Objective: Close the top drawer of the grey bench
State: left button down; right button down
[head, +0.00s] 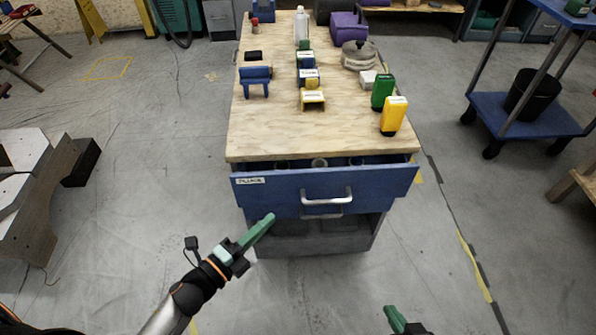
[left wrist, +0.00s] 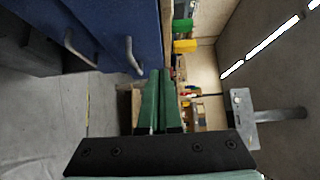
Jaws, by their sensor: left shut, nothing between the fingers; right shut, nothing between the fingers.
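The grey bench (head: 318,242) has a wooden top and stands in the middle of the head view. Its top drawer has a blue front (head: 275,192) with a silver handle (head: 328,199), and is pulled out a little; a few round items show inside. My left gripper (head: 268,220) is shut and empty, just in front of the lower left part of the drawer front; I cannot tell if it touches. In the left wrist view its green fingers (left wrist: 158,85) lie together beside the blue front (left wrist: 100,25) and handle (left wrist: 133,56). My right gripper (head: 391,312) is shut at the bottom edge.
On the bench top are a yellow bottle (head: 393,116), a green bottle (head: 382,91), a blue stand (head: 256,80) and several small boxes. A blue cart (head: 545,117) stands to the right. The floor in front of the bench is clear.

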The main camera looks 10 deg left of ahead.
pick_arm(q)
send_near(302, 174)
jog(key=w+d, duration=0.2)
jog(key=d, duration=0.2)
jog(key=shift+w+a+b, duration=0.2)
jog(key=shift+w+a, duration=0.1)
jog(key=shift+w, duration=0.5)
jog(key=shift+w+a+b, duration=0.2)
jog(key=shift+w+a, duration=0.05)
jog(key=shift+w, duration=0.55)
